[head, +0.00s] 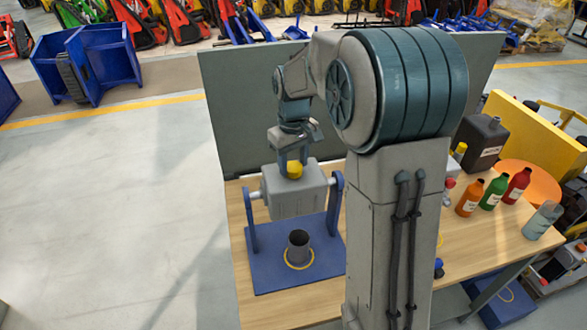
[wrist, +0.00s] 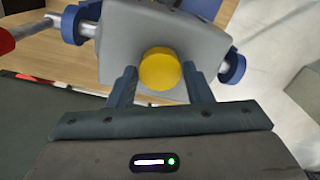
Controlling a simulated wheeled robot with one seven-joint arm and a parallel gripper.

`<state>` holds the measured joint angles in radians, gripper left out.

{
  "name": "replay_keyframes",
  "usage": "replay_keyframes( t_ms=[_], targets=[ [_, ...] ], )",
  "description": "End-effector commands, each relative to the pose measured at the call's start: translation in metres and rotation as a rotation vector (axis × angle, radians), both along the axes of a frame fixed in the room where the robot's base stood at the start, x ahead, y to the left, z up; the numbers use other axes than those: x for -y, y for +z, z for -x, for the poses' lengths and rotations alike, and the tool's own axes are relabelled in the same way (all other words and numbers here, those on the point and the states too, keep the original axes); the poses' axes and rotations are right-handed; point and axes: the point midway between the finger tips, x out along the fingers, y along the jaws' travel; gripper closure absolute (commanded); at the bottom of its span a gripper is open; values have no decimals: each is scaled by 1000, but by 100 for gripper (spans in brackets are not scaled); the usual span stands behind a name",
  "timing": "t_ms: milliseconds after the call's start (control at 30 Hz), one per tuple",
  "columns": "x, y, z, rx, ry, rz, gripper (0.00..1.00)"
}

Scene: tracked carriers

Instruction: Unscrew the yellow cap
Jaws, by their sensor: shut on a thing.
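The yellow cap (head: 294,171) sits on top of a grey box-shaped tank (head: 300,198). The tank hangs on a horizontal bar between two blue uprights (head: 335,200) of a blue stand. My gripper (head: 292,160) points down from above and is shut on the cap, one finger on each side. In the wrist view the round yellow cap (wrist: 160,70) shows between the two fingers, against the grey tank (wrist: 120,40). The cap's thread and the opening under it are hidden.
A dark open cup (head: 299,244) stands on the blue base, with a yellow ring around its foot. Bottles in orange (head: 469,198), green (head: 493,193) and red (head: 517,186) stand on the right of the wooden table (head: 450,245). A dark panel (head: 240,110) rises behind.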

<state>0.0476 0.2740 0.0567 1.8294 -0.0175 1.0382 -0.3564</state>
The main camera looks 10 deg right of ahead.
Motion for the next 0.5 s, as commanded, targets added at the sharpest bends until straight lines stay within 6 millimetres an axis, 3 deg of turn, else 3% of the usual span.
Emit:
replay_keyframes(
  t_ms=[500],
  targets=[
    [0, -1, 1, -4, 568, -1, 73]
  ],
)
